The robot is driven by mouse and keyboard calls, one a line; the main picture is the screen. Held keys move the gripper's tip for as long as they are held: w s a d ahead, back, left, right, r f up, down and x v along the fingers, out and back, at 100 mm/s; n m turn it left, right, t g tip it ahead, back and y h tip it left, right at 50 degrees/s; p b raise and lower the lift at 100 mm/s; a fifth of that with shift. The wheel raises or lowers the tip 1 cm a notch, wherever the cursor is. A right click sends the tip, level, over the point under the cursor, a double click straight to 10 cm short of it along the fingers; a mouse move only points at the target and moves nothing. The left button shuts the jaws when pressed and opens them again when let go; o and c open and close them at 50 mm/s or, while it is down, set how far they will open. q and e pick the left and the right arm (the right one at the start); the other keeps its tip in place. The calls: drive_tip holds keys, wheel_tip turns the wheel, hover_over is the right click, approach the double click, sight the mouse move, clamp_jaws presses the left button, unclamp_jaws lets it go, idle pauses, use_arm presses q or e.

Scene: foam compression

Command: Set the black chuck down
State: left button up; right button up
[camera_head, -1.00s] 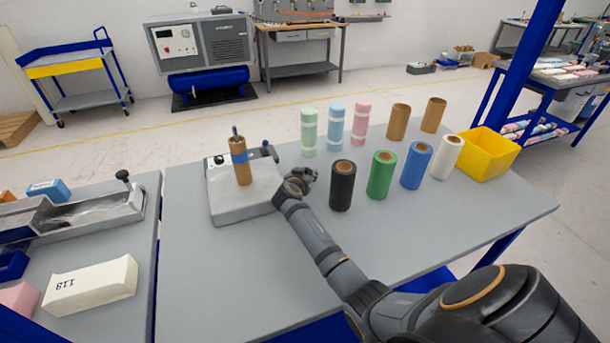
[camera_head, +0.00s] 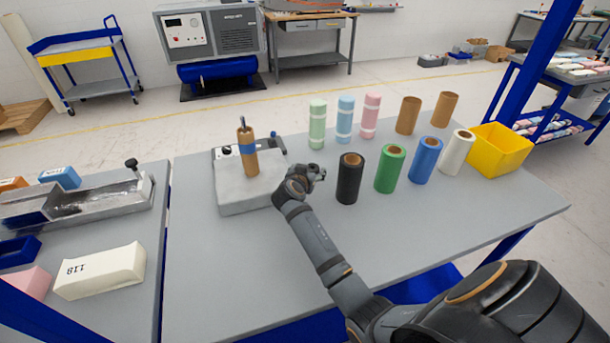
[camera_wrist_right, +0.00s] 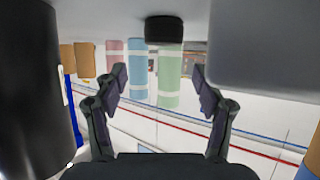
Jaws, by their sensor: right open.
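The black chuck (camera_wrist_right: 163,30) is a short black cylinder, seen in the right wrist view, which is upside down. It appears to rest on the grey table surface, beyond my fingertips and between their lines. My right gripper (camera_wrist_right: 160,88) is open with nothing between its fingers. In the head view my right gripper (camera_head: 312,176) is low over the table, between the grey machine block and the black roll. I cannot make out the chuck in the head view; the gripper probably hides it. My left gripper is not in view.
The black roll (camera_head: 349,180) stands close right of the gripper; the grey machine block (camera_head: 238,192) with a brown tube (camera_head: 247,155) is close left. Green (camera_head: 389,170), blue (camera_head: 426,160) and white rolls stand further right, before a yellow bin (camera_head: 500,150). The front table area is clear.

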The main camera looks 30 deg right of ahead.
drive_tip(key=b+v, duration=0.1)
drive_tip(key=v, duration=0.4)
drive_tip(key=shift+s+a+r, duration=0.15)
drive_tip(key=shift+a+r, duration=0.05)
drive_tip(key=shift+a, duration=0.1)
drive_tip(key=shift+s+a+r, duration=0.25)
drive_tip(key=shift+s+r, duration=0.1)
